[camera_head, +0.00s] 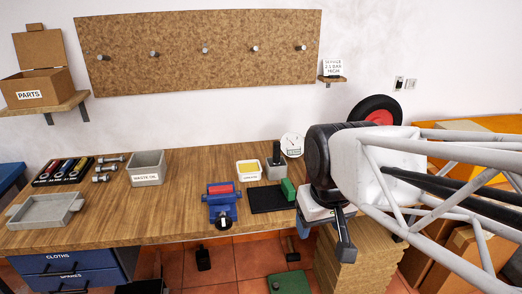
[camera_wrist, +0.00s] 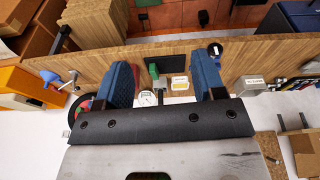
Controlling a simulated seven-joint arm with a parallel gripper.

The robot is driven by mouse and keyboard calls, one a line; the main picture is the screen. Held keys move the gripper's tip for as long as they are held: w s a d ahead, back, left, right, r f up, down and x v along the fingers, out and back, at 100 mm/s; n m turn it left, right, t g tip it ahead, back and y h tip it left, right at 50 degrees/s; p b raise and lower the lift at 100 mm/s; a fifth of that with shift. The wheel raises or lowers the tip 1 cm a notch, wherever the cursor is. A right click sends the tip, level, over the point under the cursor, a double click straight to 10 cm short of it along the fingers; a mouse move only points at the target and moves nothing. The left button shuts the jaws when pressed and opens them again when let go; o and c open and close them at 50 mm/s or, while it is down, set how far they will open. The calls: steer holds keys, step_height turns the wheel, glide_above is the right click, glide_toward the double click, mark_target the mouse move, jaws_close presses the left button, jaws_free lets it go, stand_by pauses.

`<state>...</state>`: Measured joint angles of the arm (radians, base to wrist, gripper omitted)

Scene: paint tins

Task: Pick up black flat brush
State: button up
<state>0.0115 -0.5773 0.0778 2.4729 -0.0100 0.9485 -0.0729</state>
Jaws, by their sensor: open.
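A black upright piece (camera_head: 276,152), possibly the handle of the black flat brush, stands in a small grey holder (camera_head: 276,171) at the back of the bench. It is too small to identify surely as the brush. My gripper (camera_head: 324,234) is above the bench's right front part, to the right of the holder and apart from it. In the wrist view my gripper (camera_wrist: 163,76) shows two blue fingers spread wide with nothing held between them. The bench items between them lie some distance beyond the fingertips.
A black mat (camera_head: 268,200) and a green block (camera_head: 289,189) lie near the holder. A white tub with yellow contents (camera_head: 248,168), a round gauge (camera_head: 292,145) and a blue vise (camera_head: 221,205) stand close by. Bare wood (camera_head: 180,195) shows left of the vise.

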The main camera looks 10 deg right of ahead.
steer(key=w+d+r+n, duration=0.1)
steer(key=w+r+n, duration=0.1)
steer(key=w, duration=0.6)
steer(key=w+r+n, duration=0.2)
steer(key=w, duration=0.7)
steer(key=n+g, duration=0.3)
steer(key=n, duration=1)
glide_toward(277, 142)
steer(key=f, duration=0.2)
steer(key=s+f, duration=0.1)
steer(key=f, duration=0.2)
steer(key=shift+f, duration=0.25)
steer(key=shift+w+f, duration=0.25)
steer(key=shift+w, duration=0.1)
steer(key=shift+f, duration=1.3)
